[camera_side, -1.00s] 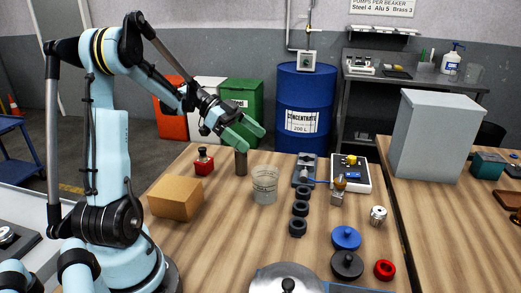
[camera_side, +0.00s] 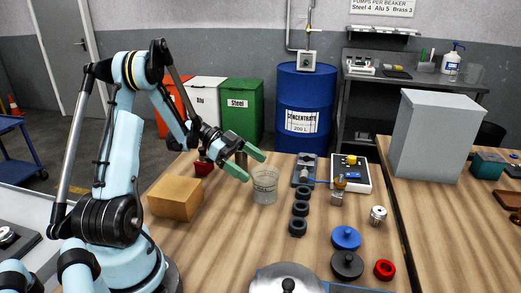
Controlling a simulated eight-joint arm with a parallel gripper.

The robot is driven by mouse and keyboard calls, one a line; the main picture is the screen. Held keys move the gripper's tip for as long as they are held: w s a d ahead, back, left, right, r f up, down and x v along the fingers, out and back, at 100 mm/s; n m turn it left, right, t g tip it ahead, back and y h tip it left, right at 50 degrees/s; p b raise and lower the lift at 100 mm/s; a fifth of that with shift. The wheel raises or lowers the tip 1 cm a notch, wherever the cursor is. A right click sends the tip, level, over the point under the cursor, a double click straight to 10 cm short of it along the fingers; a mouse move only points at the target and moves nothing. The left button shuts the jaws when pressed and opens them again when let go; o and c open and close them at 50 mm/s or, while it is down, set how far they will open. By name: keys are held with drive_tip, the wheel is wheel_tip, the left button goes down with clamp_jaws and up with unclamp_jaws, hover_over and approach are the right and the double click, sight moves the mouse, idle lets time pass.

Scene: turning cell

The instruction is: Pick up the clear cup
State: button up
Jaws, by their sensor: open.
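The clear cup (camera_side: 265,187) is a see-through beaker with faint markings. It stands upright on the wooden table, right of the cardboard box. My gripper (camera_side: 254,167) has two green fingers, spread apart with nothing seen between them. It is up and to the left of the cup, with its fingertips pointing right and down, close to the cup's rim. I cannot tell the exact gap between fingertips and rim.
A cardboard box (camera_side: 175,197) stands left of the cup. A red item (camera_side: 202,168) and a dark cylinder (camera_side: 241,160) are partly hidden by my gripper. Dark rings (camera_side: 300,209) line up right of the cup. The table (camera_side: 235,235) in front of the cup is clear.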

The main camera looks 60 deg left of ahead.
sight(277, 183)
drive_tip(key=x, duration=0.5)
drive_tip(key=shift+w+d+f, duration=0.1)
drive_tip(key=shift+w+d, duration=0.1)
drive_tip(key=shift+d, duration=0.1)
drive_tip(key=c, duration=0.8)
drive_tip(key=shift+c, duration=0.2)
